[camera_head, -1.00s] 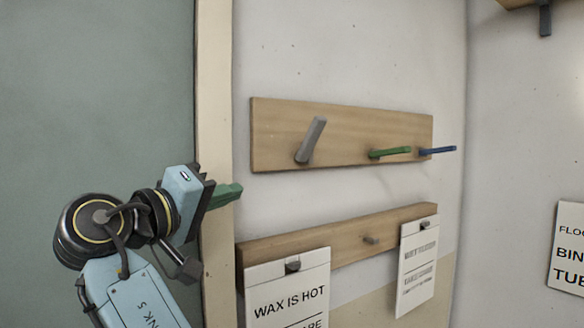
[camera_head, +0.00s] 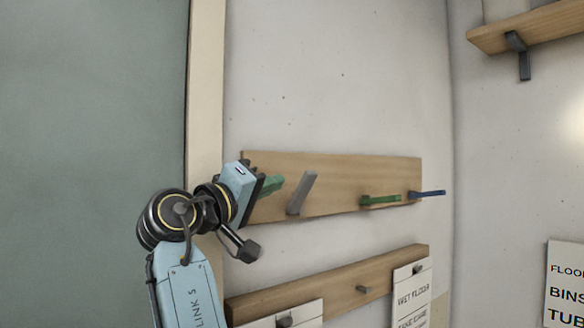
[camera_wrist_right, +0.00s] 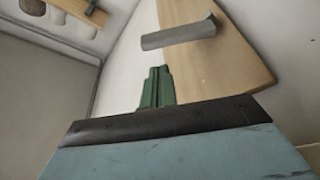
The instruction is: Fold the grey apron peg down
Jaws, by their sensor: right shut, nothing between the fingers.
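The grey apron peg (camera_head: 302,193) sticks up and out at a slant from the upper wooden board, at its left part. It also shows in the right wrist view (camera_wrist_right: 178,36), ahead of the fingers. My right gripper (camera_head: 277,184) is shut and empty, its green fingers just left of the grey peg in the head view. In the right wrist view the shut fingers (camera_wrist_right: 157,85) point toward the peg, with a gap visible between them in the picture. My left gripper is not in view.
The upper board (camera_head: 340,175) also bears a green peg (camera_head: 380,200) and a blue peg (camera_head: 428,194), both sticking out. A lower board (camera_head: 325,282) with hanging signs is below. A shelf (camera_head: 535,28) is at the upper right. The wall above the board is clear.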

